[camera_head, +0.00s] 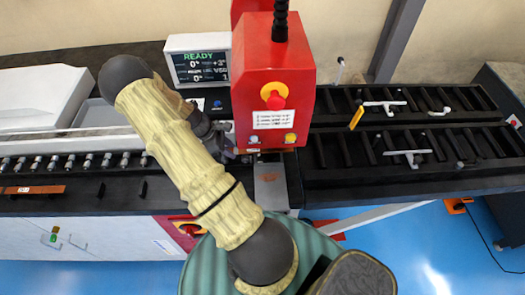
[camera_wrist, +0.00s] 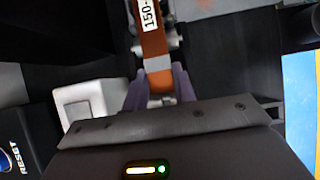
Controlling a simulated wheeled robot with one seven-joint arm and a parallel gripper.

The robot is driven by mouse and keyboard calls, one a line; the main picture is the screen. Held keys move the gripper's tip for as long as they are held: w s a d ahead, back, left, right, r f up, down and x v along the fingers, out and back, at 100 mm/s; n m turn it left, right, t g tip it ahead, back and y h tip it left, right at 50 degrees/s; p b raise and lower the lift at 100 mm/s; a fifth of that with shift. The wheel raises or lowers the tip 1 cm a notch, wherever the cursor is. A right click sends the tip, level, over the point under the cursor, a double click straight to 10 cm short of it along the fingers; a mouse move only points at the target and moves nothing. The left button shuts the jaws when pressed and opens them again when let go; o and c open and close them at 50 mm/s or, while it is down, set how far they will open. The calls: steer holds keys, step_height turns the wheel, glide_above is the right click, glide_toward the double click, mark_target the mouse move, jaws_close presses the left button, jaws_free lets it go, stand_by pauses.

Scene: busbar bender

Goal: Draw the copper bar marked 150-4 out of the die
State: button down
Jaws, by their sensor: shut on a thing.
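The copper bar (camera_wrist: 153,43) shows in the wrist view with a white label reading "150-"; the rest of the marking is cut off at the top edge. My gripper (camera_wrist: 160,88) is shut on the bar's near end, one purple-grey finger on each side. The bar runs up and out of the picture between dark and grey machine parts, so its far end and its seat in the die are hidden. In the head view my arm reaches to the left side of the red bender head (camera_head: 273,85); my fingers and the held bar cannot be made out there.
A display reading READY (camera_head: 201,67) stands left of the red head. Black slotted beds (camera_head: 400,165) lie to the right. Another orange-brown bar (camera_head: 32,190) lies on the left bench edge. A white block (camera_wrist: 92,100) sits close left of my fingers.

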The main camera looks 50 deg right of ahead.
steer(key=shift+w+r+p, duration=0.1)
steer(key=shift+r+p, duration=0.2)
steer(key=shift+r, duration=0.2)
steer(key=shift+s+r, duration=0.2)
steer(key=shift+r, duration=0.05)
steer(key=shift+w+d, duration=0.1)
steer(key=shift+s+a+p, duration=0.25)
steer(key=shift+s+a, duration=1.5)
steer(key=shift+a, duration=0.3)
steer(key=shift+s+a+p, duration=0.25)
steer(key=shift+s+a, duration=1.5)
steer(key=shift+a, duration=0.35)
steer(key=shift+s+a+p, duration=0.25)
steer(key=shift+s+a, duration=1.5)
steer(key=shift+a, duration=0.3)
